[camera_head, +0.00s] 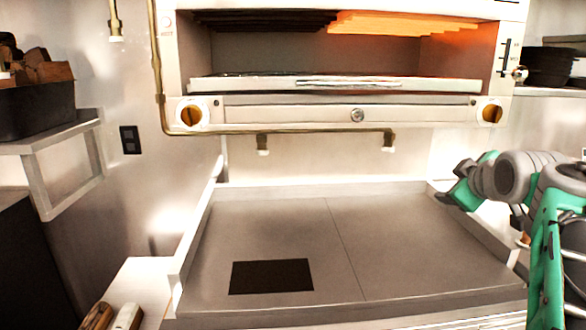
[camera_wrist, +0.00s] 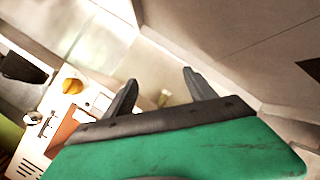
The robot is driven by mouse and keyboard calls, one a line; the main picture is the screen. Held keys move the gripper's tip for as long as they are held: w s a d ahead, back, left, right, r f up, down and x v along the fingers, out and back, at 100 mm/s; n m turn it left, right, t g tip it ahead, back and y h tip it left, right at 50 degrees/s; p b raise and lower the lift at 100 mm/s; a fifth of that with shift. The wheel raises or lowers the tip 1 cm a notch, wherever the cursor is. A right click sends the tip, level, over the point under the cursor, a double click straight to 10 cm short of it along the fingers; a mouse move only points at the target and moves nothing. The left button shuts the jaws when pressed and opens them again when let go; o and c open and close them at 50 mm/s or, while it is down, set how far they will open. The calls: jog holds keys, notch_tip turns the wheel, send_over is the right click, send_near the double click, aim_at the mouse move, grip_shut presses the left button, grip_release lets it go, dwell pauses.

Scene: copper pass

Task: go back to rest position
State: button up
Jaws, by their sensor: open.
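My gripper (camera_wrist: 160,88) shows in the wrist view with its two dark fingers apart and nothing between them. In the head view my green and grey arm is at the right, and my gripper (camera_head: 447,200) is folded close to it, above the right edge of the metal worktop (camera_head: 400,240). The fingers are small there and partly hard to make out.
An oven (camera_head: 350,110) with a glowing element is mounted above the worktop's back. A brass rail (camera_head: 300,133) runs below it. A black mat (camera_head: 271,276) lies on the otherwise bare worktop. A shelf with a black bin (camera_head: 38,108) is at the left.

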jog(key=s+a+f+m+g+y+p, duration=0.1)
jog(key=a+f+p, duration=0.15)
jog(key=a, duration=0.35)
jog(key=s+a+f+m+g+y+p, duration=0.1)
jog(key=s+a+f+g+p, duration=0.1)
jog(key=a+f, duration=0.3)
jog(key=s+a+f+m+g+p, duration=0.2)
jog(key=s+a+f+g+p, duration=0.1)
jog(key=s+a+f, duration=0.3)
jog(key=s+a+f+m+g+y+p, duration=0.1)
jog(key=s+a+f+m+g+p, duration=0.1)
jog(key=s+a+f, duration=0.5)
jog(key=s+m+g, duration=0.1)
jog(key=s, duration=0.3)
jog(key=shift+a+f+p, duration=0.15)
jog(key=shift+a+p, duration=0.15)
jog(key=shift+p, duration=0.1)
